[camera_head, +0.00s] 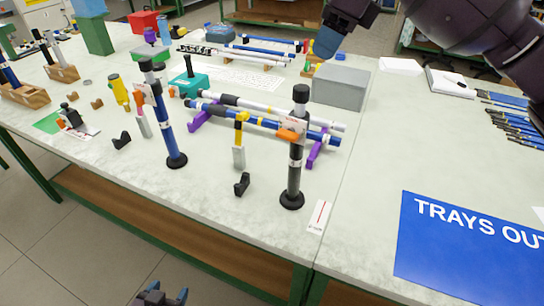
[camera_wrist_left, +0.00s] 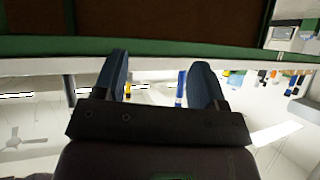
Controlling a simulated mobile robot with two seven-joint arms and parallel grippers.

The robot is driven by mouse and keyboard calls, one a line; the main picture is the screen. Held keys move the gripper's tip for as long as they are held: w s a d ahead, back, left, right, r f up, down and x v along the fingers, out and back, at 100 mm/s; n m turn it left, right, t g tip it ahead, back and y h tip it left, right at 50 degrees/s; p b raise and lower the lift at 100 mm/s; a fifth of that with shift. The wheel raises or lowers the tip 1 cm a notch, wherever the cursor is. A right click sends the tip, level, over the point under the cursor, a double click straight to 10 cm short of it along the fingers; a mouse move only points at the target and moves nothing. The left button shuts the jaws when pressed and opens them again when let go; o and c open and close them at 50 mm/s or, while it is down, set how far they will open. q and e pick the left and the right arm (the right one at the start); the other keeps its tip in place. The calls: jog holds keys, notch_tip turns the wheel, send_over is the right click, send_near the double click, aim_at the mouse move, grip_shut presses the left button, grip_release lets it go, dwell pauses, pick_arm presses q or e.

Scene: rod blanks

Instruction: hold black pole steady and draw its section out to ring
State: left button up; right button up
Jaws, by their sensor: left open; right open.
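The black pole (camera_head: 294,180) stands upright on a round black foot near the table's front edge. It has a black cap, a light grey upper part, an orange clamp (camera_head: 289,135) at mid-height and a pale band lower down. My left gripper (camera_head: 158,297) is low at the bottom of the head view, in front of the table and away from the pole. In the left wrist view its fingers (camera_wrist_left: 160,82) are apart with nothing between them. My right gripper (camera_head: 328,42) is open above the back of the table, behind and above the pole; one fingertip shows clearly.
A blue pole (camera_head: 164,125) stands to the left. Two poles lie on purple rests (camera_head: 317,150) behind. A small black cradle (camera_head: 242,184) and a white card (camera_head: 319,217) flank the black pole's foot. A grey box (camera_head: 341,88) and blue sign (camera_head: 470,245) lie right.

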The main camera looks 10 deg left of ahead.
pick_arm(q)
jog(key=w+d+r+m+t+h, duration=0.25)
jog(key=w+r, duration=0.25)
jog(key=w, duration=0.4)
jog(key=m+g+h, duration=0.2)
jog(key=m+h, duration=0.4)
jog(key=h, duration=0.5)
send_near(292, 162)
jog(key=shift+x, duration=1.25)
jog(key=shift+n+t+y, duration=0.25)
jog(key=x, duration=1)
jog(key=shift+w+d+f, duration=0.25)
jog(key=shift+w+f, duration=0.05)
